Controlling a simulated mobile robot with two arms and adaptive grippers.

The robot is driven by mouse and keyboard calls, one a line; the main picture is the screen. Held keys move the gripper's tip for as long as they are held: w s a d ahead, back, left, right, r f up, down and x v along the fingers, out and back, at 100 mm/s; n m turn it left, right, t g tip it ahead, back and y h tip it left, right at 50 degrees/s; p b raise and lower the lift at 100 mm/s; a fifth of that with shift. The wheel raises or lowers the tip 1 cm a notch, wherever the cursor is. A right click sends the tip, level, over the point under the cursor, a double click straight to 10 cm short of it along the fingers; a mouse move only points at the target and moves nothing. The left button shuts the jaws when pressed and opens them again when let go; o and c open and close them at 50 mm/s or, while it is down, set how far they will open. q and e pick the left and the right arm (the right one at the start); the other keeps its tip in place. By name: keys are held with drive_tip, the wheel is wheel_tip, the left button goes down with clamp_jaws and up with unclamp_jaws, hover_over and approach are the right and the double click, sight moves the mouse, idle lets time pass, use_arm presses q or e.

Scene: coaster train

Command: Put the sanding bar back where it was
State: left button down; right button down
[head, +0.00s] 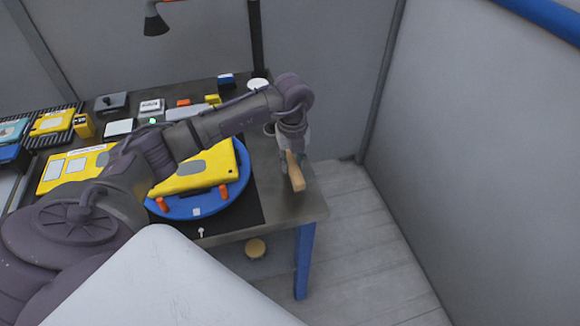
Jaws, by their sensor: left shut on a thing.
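The sanding bar (297,177) is a narrow tan block in the head view, near the right end of the dark workbench (295,206). My left gripper (291,168) points down and is shut on the bar. The bar tilts slightly, its lower end toward the front right. I cannot tell whether it touches the bench top or hangs just above it. My left arm crosses over the bench and hides part of it. My right gripper is not in view.
A yellow case (196,177) lies on a blue round turntable (238,192) with orange clamps, left of the gripper. Several small boxes and tools stand along the bench's back. A lamp (156,24) hangs above. Right of the bench is open floor (365,255), then a grey wall (480,150).

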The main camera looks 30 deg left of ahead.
sight(290, 169)
use_arm(q)
drive_tip(key=shift+w+a+f, duration=0.15)
drive_tip(key=shift+a+f, duration=0.25)
drive_tip(key=shift+a, duration=0.15)
wheel_tip(290, 169, down, 3)
drive_tip(key=shift+f+p, duration=0.15)
drive_tip(key=shift+p, duration=0.65)
drive_tip(key=shift+f, duration=0.3)
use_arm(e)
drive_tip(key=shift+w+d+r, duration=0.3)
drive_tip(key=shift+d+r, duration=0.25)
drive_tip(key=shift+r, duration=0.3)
use_arm(q)
drive_tip(key=shift+f, duration=0.2)
drive_tip(key=c, duration=0.9)
unclamp_jaws()
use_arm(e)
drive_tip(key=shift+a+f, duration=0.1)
